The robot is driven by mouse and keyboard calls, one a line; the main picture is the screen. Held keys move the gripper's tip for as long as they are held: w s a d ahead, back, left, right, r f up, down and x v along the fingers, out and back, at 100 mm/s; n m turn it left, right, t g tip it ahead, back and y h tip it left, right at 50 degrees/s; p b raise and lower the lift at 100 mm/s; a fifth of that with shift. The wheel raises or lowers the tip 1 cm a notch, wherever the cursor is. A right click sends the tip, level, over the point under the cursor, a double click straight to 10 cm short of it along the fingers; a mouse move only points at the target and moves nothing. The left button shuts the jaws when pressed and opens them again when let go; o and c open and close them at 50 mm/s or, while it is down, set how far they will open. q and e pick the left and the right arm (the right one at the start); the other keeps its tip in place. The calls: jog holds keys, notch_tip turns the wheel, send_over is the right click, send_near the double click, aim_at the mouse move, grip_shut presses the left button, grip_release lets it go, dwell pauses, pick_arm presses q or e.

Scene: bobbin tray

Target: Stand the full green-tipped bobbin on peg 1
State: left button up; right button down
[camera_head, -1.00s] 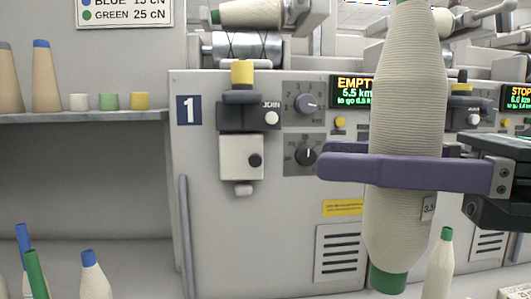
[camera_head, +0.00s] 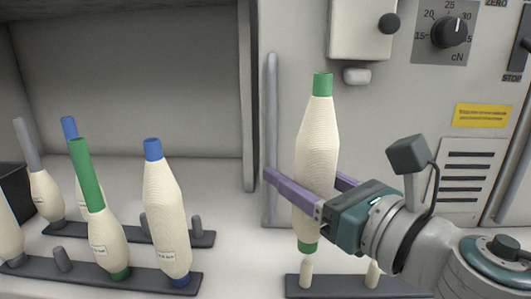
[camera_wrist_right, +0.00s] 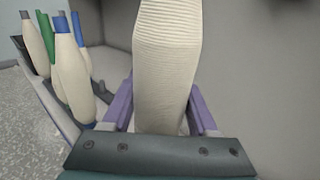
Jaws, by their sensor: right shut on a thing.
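The full green-tipped bobbin (camera_head: 319,135) is wound with cream yarn and stands upright in my right gripper (camera_head: 318,192), whose purple fingers are shut around its lower half. Its yarn body fills the middle of the right wrist view (camera_wrist_right: 167,70). Its green foot shows just above a short pale peg (camera_head: 306,272) on a dark base strip (camera_head: 335,290). The foot looks in line with that peg; whether they touch I cannot tell. No peg number is visible. My left gripper is not in view.
At left, a dark rack (camera_head: 135,277) holds a partly wound green-tipped bobbin (camera_head: 108,240) and a full blue-tipped one (camera_head: 160,205). More bobbins and bare grey pegs stand behind. The machine front with a vertical rail (camera_head: 271,140) rises close behind the held bobbin.

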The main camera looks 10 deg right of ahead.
notch_tip(320, 180, down, 6)
jog(key=b, duration=0.5)
jog(key=shift+b, duration=0.3)
jog(key=shift+s+d+f+b, duration=0.1)
jog(key=shift+f+b, duration=0.55)
jog(key=shift+b, duration=0.05)
dwell(1.0)
jog(key=shift+c, duration=2.2)
grip_release()
jog(key=shift+v, duration=2.8)
jog(key=b, duration=0.2)
send_near(316, 237)
jog(key=x, duration=0.3)
